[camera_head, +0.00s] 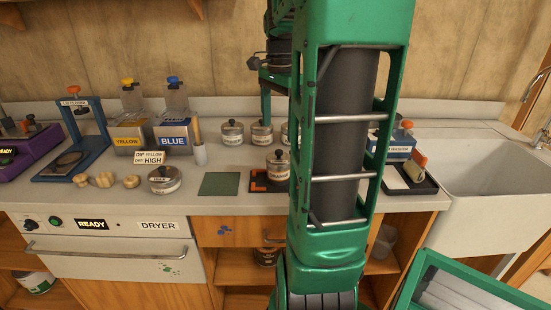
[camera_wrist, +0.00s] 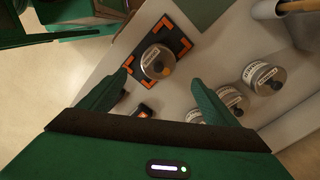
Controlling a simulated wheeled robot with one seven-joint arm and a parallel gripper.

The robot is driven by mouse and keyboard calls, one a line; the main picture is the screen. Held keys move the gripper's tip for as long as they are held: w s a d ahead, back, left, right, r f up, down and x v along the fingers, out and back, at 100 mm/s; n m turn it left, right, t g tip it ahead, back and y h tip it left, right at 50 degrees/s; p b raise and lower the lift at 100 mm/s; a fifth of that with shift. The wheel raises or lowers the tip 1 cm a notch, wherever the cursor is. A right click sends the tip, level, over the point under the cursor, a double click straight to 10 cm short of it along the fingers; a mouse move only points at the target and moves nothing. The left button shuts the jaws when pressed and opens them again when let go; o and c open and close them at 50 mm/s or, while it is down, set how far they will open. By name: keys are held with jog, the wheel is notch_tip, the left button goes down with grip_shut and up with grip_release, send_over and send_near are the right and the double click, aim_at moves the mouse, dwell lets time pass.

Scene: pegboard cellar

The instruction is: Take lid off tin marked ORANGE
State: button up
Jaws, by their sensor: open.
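A round metal tin (camera_head: 278,166) with a knobbed lid and a pale label sits on a dark mat with orange corner marks (camera_head: 258,182). The labels are too small to read surely. My gripper (camera_wrist: 172,77) is open and empty, its fingers spread either side of the mat tin in view.
A green square mat (camera_head: 219,184) lies left of the marked mat. Yellow (camera_head: 127,138) and blue (camera_head: 173,138) containers stand behind. A sink (camera_head: 490,165) is at right.

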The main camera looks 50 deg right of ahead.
aim_at(279, 150)
notch_tip(279, 150, down, 8)
jog(key=shift+s+f, duration=0.1)
jog(key=shift+s, duration=0.05)
dwell(0.4)
jog(key=c, duration=1.1)
